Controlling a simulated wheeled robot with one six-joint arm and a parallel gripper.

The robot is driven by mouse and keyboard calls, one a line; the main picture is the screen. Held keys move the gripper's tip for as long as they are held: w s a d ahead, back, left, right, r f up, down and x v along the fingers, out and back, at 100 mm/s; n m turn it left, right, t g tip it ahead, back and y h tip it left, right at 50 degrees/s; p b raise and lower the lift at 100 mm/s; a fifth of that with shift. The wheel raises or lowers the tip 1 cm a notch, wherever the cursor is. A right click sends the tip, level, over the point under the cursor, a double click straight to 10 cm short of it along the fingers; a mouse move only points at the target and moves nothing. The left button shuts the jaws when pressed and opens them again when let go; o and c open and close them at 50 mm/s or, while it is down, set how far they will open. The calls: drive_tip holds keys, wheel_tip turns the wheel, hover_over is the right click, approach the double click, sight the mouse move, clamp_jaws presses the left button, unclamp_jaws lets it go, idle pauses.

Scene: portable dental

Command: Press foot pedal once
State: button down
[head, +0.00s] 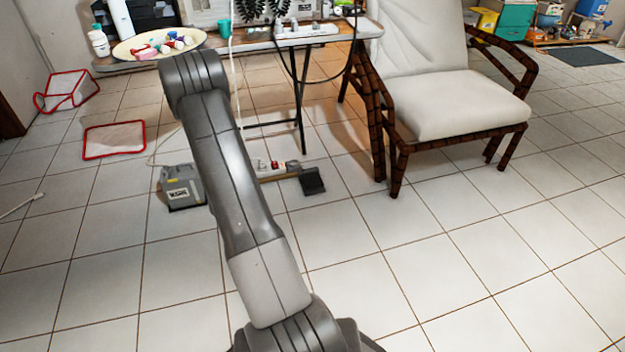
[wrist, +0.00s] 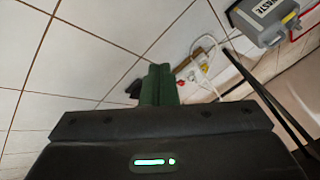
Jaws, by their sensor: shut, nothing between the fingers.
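A dark, flat block that looks like the foot pedal (head: 312,181) lies on the tiled floor, right of the arm and in front of the table legs. In the wrist view a small dark shape, likely the same pedal (wrist: 132,89), shows just left of the fingers and is partly hidden by them. My gripper (wrist: 158,72) has its dark green fingers together and empty, pointing toward the floor near the pedal. I cannot tell the gap to it. In the head view the gripper is hidden behind my arm.
A grey box labelled WASTE (head: 183,187) and a power strip (head: 276,168) with cables lie near the pedal. A folding table (head: 330,34) stands behind. A white cushioned chair (head: 450,105) is on the right. The front floor is clear.

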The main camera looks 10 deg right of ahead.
drive_tip(key=a+f+m+t, duration=0.2)
drive_tip(key=a+f+t, duration=0.1)
drive_tip(key=f, duration=1.4)
drive_tip(key=shift+a+h+p, duration=0.4)
drive_tip(key=shift+a+p, duration=0.05)
drive_tip(key=shift+a, duration=0.25)
drive_tip(key=shift+w+d, duration=0.1)
